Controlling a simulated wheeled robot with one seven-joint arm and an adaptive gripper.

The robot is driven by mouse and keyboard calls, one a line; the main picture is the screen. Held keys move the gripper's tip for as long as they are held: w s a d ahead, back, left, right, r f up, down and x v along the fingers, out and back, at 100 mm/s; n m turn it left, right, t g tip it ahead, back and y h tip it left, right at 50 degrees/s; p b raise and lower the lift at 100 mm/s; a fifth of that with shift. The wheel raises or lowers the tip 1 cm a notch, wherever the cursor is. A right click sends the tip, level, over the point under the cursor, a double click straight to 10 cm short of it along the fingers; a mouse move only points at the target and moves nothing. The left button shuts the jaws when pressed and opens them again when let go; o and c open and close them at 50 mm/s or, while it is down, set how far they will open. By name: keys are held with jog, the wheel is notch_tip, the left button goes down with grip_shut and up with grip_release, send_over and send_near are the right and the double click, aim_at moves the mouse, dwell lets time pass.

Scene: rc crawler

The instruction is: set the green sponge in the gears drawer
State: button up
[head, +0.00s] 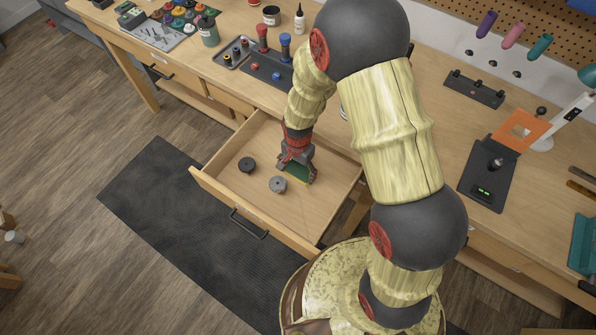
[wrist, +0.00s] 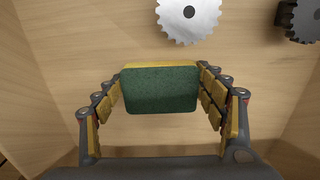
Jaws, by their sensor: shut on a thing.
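The green sponge (wrist: 160,90) has a dark green face and a yellow layer along its far edge. In the wrist view it sits between the two fingers of my gripper (wrist: 162,95), which are shut on its sides. In the head view my gripper (head: 296,172) points down inside the open gears drawer (head: 240,206), with the sponge (head: 297,172) showing under the fingers. The sponge is low over the drawer floor; I cannot tell whether it touches it. A grey gear (head: 278,185) and a dark gear (head: 247,164) lie in the drawer beside the sponge.
The drawer is pulled out from the workbench (head: 440,143), over a dark mat (head: 165,200). Free drawer floor lies around the gears. A tool tray (head: 233,54), a green jar (head: 208,32) and a small scale (head: 487,175) stand on the bench top.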

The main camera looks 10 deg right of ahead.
jog(key=o, duration=1.2)
notch_tip(320, 180, up, 12)
jog(key=p, duration=0.3)
notch_tip(320, 180, up, 19)
jog(key=n+t, duration=0.3)
jog(key=n, duration=0.1)
send_over(298, 171)
jog(key=s+d, duration=0.4)
jog(key=d, duration=0.1)
jog(key=s+d+r+n+t, duration=0.1)
jog(key=s+d+r+n, duration=0.1)
jog(key=s+r, duration=0.4)
jog(key=s+d+r+n+t, duration=0.1)
jog(key=s+d+r+n, duration=0.1)
jog(key=s+r, duration=0.4)
jog(key=shift+s+n+t, duration=0.3)
jog(key=shift+s+n, duration=0.1)
jog(key=shift+n, duration=0.1)
